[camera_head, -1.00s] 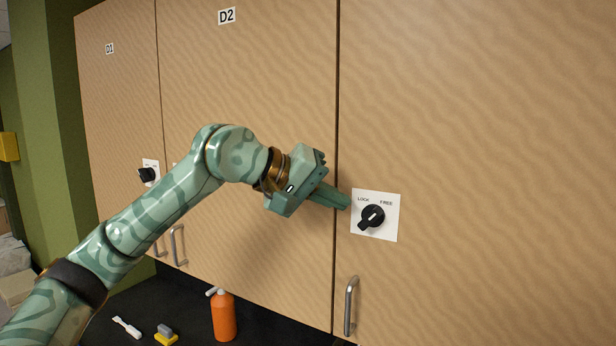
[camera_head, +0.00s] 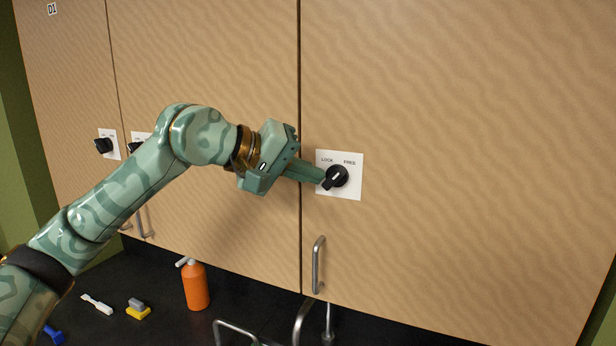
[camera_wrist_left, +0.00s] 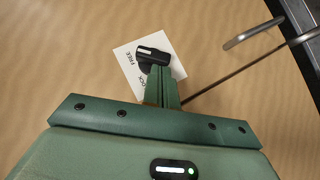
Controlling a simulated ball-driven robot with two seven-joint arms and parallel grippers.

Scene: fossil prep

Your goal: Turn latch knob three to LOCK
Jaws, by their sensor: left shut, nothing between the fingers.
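The latch knob (camera_head: 336,177) on the third door is black, on a white plate (camera_head: 353,187) marked LOCK at left and FREE at right. Its bar slants from lower left to upper right, with a white mark on it. My left gripper (camera_head: 319,175) is shut and empty, its fingertips at the knob's left side. In the left wrist view the fingertips (camera_wrist_left: 165,76) overlap the edge of the knob (camera_wrist_left: 153,56); I cannot tell whether they touch it. My right gripper is not in view.
Two more knobs (camera_head: 104,146) sit on the doors at left, one partly behind my arm. A door handle (camera_head: 318,266) is below the plate. An orange bottle (camera_head: 195,287), a brush (camera_head: 97,304) and a yellow-grey block (camera_head: 138,309) stand or lie on the black counter (camera_head: 168,325).

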